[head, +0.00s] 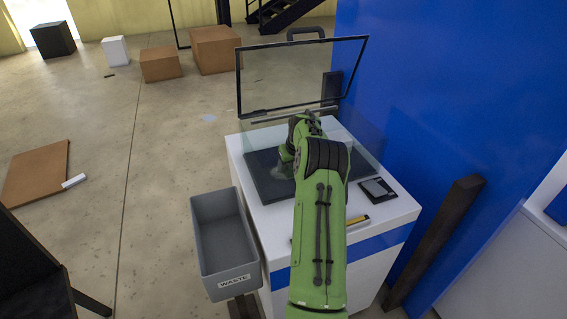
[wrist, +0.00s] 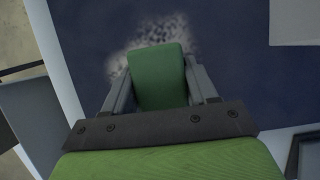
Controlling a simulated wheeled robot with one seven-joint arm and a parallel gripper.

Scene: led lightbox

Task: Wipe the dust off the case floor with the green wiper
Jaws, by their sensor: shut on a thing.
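In the wrist view, my gripper (wrist: 160,88) is shut on the green wiper (wrist: 158,75), with a grey finger on each side. The wiper is over the dark case floor (wrist: 235,75). A pale, speckled dust patch (wrist: 150,30) lies around and beyond the wiper's far end. I cannot tell whether the wiper touches the floor.
The glass lid (head: 285,80) stands open behind the case, with clear panes around the floor. A grey waste bin (head: 222,240) stands left of the case. A dark device (head: 377,189) and a yellow tool (head: 357,222) lie on the front ledge. A blue wall (head: 440,90) is close on the right.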

